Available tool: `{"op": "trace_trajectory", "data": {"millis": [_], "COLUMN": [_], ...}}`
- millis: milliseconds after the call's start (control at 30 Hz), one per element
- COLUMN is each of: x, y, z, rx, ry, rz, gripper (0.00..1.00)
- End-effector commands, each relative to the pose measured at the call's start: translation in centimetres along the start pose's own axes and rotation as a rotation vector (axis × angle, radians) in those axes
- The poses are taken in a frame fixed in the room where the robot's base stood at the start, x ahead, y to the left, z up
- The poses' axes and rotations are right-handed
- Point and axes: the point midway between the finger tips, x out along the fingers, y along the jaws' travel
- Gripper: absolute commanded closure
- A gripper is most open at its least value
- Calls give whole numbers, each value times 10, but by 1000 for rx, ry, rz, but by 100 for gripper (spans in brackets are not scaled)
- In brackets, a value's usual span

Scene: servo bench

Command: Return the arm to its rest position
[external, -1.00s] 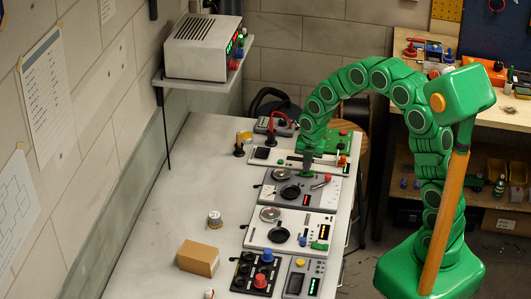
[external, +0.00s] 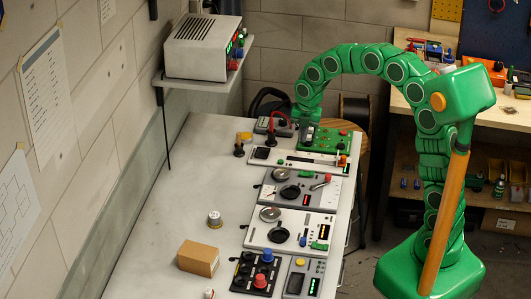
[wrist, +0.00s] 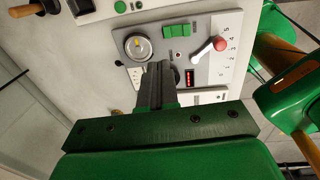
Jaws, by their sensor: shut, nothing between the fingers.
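My arm (external: 372,62) is green and segmented, arching from its base at the right over to the far end of the bench. My gripper (external: 307,138) hangs at the arm's end by the green panel; its fingers are small and partly hard to make out there. In the wrist view my gripper (wrist: 158,70) shows dark fingers together with nothing between them. Beyond the fingertips, the wrist view shows a grey panel (wrist: 205,65) with a round dial, green buttons and a red-knobbed lever. The fingers appear apart from it.
The bench (external: 190,185) carries a row of control panels along its right side, including a green panel (external: 335,140) and a white slider panel (external: 275,157). A cardboard box (external: 198,258) and a small can (external: 214,219) stand left. A shelf holds a grey instrument (external: 203,47).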

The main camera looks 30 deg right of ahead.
Motion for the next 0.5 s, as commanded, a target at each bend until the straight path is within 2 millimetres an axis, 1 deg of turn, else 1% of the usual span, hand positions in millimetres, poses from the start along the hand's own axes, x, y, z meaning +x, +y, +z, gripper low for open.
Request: {"op": "trace_trajectory", "data": {"millis": [100,200,500], "x": [-8,-10,-10], "y": [2,2,2], "z": [0,0,0], "rx": [-1,-1,0], "ry": [-1,-1,0], "rz": [1,0,0], "gripper": [100,100,100]}}
